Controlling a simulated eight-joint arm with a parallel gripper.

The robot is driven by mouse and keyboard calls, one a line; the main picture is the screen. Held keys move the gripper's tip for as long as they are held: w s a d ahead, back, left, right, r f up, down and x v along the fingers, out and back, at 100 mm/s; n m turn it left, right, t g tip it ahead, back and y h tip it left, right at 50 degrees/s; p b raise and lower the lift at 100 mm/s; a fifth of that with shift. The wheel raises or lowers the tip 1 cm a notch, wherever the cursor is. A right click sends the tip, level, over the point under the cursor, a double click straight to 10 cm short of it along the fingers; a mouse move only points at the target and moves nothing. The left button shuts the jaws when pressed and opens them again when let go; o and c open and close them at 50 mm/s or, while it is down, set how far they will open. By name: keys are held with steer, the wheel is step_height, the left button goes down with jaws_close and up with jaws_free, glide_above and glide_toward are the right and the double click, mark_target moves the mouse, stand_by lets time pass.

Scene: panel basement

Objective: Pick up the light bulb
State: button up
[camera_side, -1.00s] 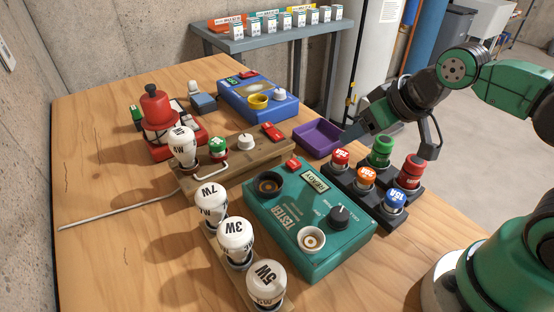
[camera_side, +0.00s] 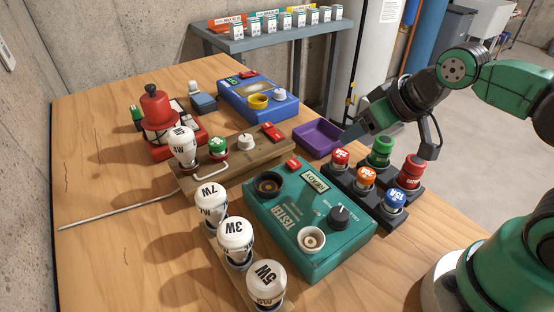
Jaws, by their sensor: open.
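Several white light bulbs stand on the wooden table. A row at the front holds the 7W bulb (camera_side: 211,203), the 3W bulb (camera_side: 235,236) and the 5W bulb (camera_side: 266,282) on a wooden strip (camera_side: 224,265). The 4W bulb (camera_side: 181,146) stands on a wooden board (camera_side: 262,150) behind them. My gripper (camera_side: 350,133) is open, to the right of the bulbs and well apart from them, near the purple tray. Its fingertips are small and partly hard to make out.
The green tester box (camera_side: 322,258) lies between the bulb row and a black rack of coloured fuses (camera_side: 366,175). A purple tray (camera_side: 318,138), a blue box (camera_side: 257,98) and a red device (camera_side: 153,102) stand further back. Bare table (camera_side: 110,250) lies at the left.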

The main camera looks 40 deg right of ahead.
stand_by(0.3)
steer(key=o, duration=0.7)
